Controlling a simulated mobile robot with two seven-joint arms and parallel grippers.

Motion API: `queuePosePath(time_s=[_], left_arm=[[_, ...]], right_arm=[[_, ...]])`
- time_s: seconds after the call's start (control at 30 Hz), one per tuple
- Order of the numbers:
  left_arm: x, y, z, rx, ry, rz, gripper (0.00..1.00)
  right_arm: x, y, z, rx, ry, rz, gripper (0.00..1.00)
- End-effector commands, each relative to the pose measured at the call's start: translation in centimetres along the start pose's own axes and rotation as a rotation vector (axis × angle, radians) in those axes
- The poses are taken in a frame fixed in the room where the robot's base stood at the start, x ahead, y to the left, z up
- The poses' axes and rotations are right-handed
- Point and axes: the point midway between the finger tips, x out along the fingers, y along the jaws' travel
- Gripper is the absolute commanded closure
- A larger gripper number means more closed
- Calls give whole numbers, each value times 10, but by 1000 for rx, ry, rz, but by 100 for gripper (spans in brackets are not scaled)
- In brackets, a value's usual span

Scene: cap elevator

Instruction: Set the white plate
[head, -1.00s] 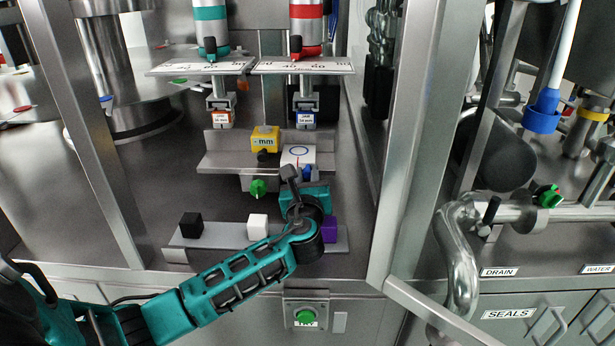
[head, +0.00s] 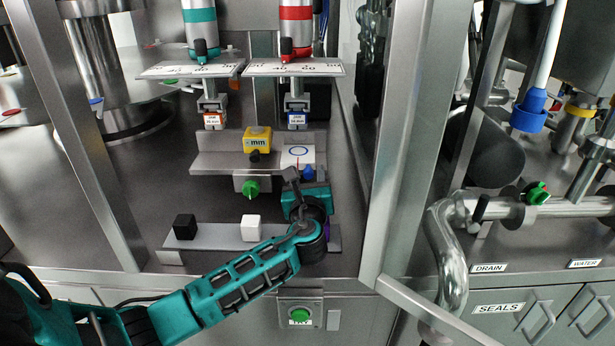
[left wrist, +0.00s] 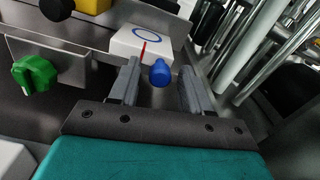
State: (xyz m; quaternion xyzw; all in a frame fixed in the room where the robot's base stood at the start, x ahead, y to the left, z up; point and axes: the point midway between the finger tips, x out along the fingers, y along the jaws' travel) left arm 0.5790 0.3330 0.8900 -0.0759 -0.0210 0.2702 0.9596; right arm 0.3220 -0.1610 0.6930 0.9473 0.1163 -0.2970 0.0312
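The white plate (head: 298,155) is a small block with a blue ring on top, on the right part of the upper shelf, right of the yellow "mm" block (head: 257,140). A blue knob (left wrist: 160,73) sticks out from its front, with a red mark (left wrist: 143,50) on the front face. My left gripper (left wrist: 160,82) is open, its fingers on either side of the blue knob. The left-hand finger is close to the knob; I cannot tell if it touches. In the head view my left gripper (head: 300,182) is just in front of the plate. My right gripper is not in view.
A green knob (head: 251,188) sits below the shelf, left of my gripper. The lower shelf (head: 217,237) holds a black cube (head: 185,227), a white cube (head: 251,228) and a purple cube mostly hidden by my gripper. A metal post (head: 412,150) stands right.

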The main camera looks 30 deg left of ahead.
Motion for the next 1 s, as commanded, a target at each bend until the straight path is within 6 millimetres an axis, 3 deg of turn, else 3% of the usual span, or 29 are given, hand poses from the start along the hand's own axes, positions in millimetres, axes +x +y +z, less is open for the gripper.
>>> queuePosePath(time_s=[0.37,0.8,1.0], left_arm=[[-8,0,0,1,1,-1,49],[-97,0,0,-1,3,-2,49],[-123,0,0,-1,1,0,49]], right_arm=[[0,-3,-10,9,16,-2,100],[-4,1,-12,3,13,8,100],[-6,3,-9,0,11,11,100]])
